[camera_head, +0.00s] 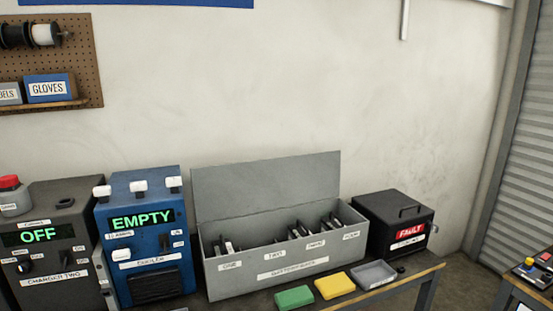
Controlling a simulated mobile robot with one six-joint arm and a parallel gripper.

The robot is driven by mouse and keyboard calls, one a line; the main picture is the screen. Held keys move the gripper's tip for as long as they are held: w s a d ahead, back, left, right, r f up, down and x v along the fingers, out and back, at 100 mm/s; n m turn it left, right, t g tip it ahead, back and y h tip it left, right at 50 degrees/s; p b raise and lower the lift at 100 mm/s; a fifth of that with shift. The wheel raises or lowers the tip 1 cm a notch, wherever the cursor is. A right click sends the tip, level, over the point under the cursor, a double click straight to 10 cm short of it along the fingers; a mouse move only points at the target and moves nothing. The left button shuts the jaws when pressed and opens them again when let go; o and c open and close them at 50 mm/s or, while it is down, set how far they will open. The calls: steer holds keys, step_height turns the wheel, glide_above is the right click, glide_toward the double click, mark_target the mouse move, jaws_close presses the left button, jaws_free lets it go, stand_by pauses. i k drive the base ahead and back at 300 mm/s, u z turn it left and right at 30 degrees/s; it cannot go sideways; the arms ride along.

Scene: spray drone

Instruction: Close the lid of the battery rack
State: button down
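The battery rack (267,276) is a long grey open-topped box on the bench, with several labels along its front. Its grey lid (268,186) stands raised at the back, roughly upright against the wall side. Several dark dividers or slots (318,226) show inside; whether batteries sit in them I cannot tell for sure. My gripper is not in view.
A blue unit (152,275) reading EMPTY stands close left of the rack, beside a dark charger (45,262) reading OFF. A black FAULT box (395,222) stands at the right. Green (294,297), yellow (334,286) and grey (373,274) trays lie in front.

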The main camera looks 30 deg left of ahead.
mark_target(226, 191)
steer(key=k, duration=1)
steer(key=u, duration=1.55)
steer(key=i, duration=0.7)
steer(key=z, duration=0.25)
